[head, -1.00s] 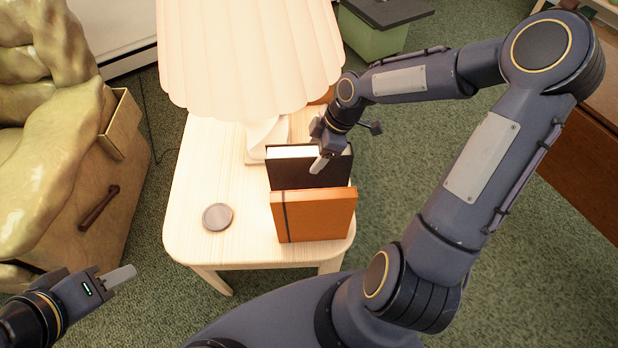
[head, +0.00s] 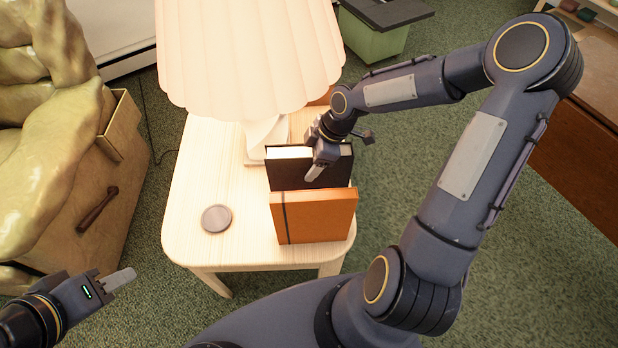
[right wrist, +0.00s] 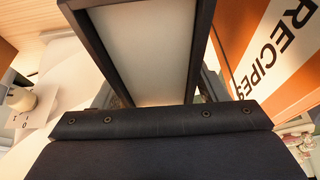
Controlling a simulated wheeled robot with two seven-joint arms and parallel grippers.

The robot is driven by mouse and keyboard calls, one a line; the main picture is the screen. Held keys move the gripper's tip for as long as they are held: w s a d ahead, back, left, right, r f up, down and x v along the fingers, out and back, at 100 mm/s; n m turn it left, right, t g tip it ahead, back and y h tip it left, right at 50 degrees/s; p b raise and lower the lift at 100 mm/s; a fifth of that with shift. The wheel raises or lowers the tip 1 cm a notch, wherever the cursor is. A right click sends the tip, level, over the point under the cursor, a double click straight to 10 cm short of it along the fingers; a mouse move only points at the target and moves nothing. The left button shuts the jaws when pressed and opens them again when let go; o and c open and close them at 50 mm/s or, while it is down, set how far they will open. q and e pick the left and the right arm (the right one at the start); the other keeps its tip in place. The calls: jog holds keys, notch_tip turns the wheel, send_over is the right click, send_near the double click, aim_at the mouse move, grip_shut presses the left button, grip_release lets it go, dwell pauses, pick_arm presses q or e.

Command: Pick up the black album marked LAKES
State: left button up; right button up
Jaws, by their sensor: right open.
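The black album (head: 292,174) stands upright on the pale wooden side table (head: 187,180), pale page edges up. No LAKES lettering is readable. My right gripper (head: 317,167) is open at the album's top, with one finger in front of its near face. In the right wrist view, the album's dark covers and pale page block (right wrist: 150,50) lie between the two partly hidden fingers (right wrist: 163,92). Contact cannot be told. My left gripper (head: 122,278) is empty at the lower left, away from the table; its jaw opening is unclear.
An orange-brown book (head: 318,217) with a dark band stands close in front of the album. An orange-and-white RECIPES book (right wrist: 275,60) is beside it in the right wrist view. A lamp (head: 250,60) stands behind. A round coaster (head: 216,218) lies on the table's left, with bare wood around.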

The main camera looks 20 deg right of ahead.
grip_shut()
dwell(0.5)
